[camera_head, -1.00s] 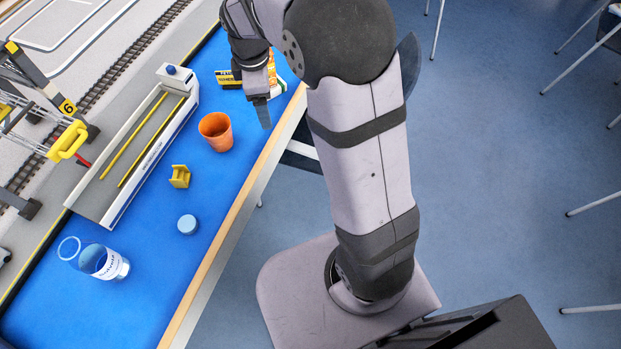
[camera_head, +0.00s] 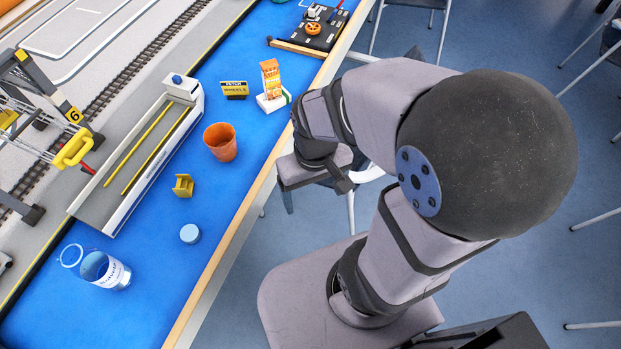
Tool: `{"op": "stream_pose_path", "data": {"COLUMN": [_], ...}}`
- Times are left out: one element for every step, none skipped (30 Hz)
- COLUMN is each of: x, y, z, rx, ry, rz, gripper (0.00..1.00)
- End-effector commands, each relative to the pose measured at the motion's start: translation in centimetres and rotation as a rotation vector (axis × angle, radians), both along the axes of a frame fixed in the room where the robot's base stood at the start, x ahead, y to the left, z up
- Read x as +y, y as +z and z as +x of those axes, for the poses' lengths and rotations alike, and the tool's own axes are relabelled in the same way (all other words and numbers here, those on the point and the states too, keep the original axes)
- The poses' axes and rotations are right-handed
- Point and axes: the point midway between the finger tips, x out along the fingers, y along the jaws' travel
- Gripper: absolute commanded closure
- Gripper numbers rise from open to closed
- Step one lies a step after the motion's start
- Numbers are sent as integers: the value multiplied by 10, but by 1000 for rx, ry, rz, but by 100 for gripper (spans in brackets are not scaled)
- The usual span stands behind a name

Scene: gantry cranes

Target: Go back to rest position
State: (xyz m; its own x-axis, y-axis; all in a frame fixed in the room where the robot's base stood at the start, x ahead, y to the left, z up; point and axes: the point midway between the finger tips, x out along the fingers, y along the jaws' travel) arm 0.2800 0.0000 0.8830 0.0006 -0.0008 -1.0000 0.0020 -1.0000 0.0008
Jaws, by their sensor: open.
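My arm is folded back over my base, to the right of the blue table (camera_head: 150,225). My gripper (camera_head: 352,180) is beyond the table's wooden edge, over the floor, partly hidden by my own arm links. Its jaws are open, and I see nothing held in them. It is apart from all the objects on the table.
On the table are an orange cup (camera_head: 220,142), a yellow block (camera_head: 183,186), a light blue lid (camera_head: 190,233), a clear labelled container (camera_head: 104,270), a yellow-black sign (camera_head: 234,90) and an orange carton (camera_head: 270,78). A grey barge (camera_head: 140,160) and crane (camera_head: 60,120) stand left.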

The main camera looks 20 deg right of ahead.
Motion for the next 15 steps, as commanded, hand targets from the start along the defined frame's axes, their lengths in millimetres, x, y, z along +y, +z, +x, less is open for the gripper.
{"op": "stream_pose_path", "data": {"x": [0,0,0,0,0,0,0,0,0,0,0,0,0,0,0], "y": [2,4,8,12,16,22,27,32,38,43,47,51,53,55,55], "z": [0,0,0,0,0,0,0,0,0,0,0,0,0,0,0], "rx": [0,0,0,0,0,0,0,0,0,0,0,0,0,0,0], "ry": [1,1,1,2,2,2,2,2,2,2,2,2,2,2,2], "rz": [0,0,0,0,0,0,0,0,0,0,0,0,0,0,0], "gripper": [19,19,19,19,19,19,19,19,19,19,19,19,19,19,19]}}
